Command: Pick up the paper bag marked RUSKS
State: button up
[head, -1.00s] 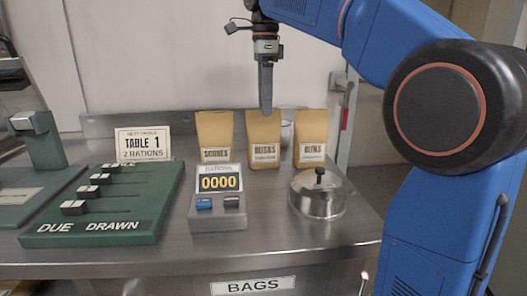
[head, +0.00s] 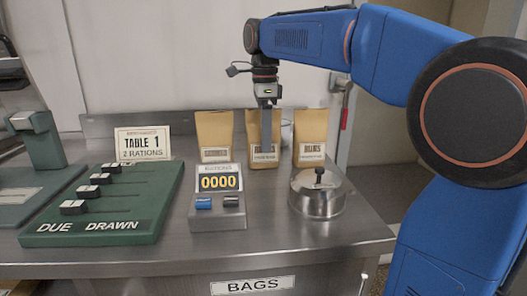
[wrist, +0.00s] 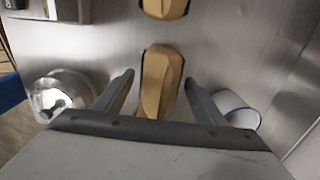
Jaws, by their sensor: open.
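The brown paper bag marked RUSKS (head: 264,162) stands upright on the steel counter, in the middle of a row of three. My gripper (head: 266,138) is at this bag, pointing down, with one finger in front of its face and covering part of it. In the wrist view the bag's folded top (wrist: 160,75) lies between the two spread fingers of my gripper (wrist: 160,80). Gaps show on both sides, so the fingers look apart from the bag. My gripper is open and empty.
The SCONES bag (head: 214,140) stands left and the BUNS bag (head: 311,140) right, both close by. A white mug (wrist: 237,108) is behind the row. A lidded steel pot (head: 317,197), a ration counter (head: 217,212) and a green lever board (head: 100,205) stand nearer.

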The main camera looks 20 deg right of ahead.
jog(key=shift+c, duration=0.4)
jog(key=c, duration=1.1)
jog(key=shift+r, duration=0.15)
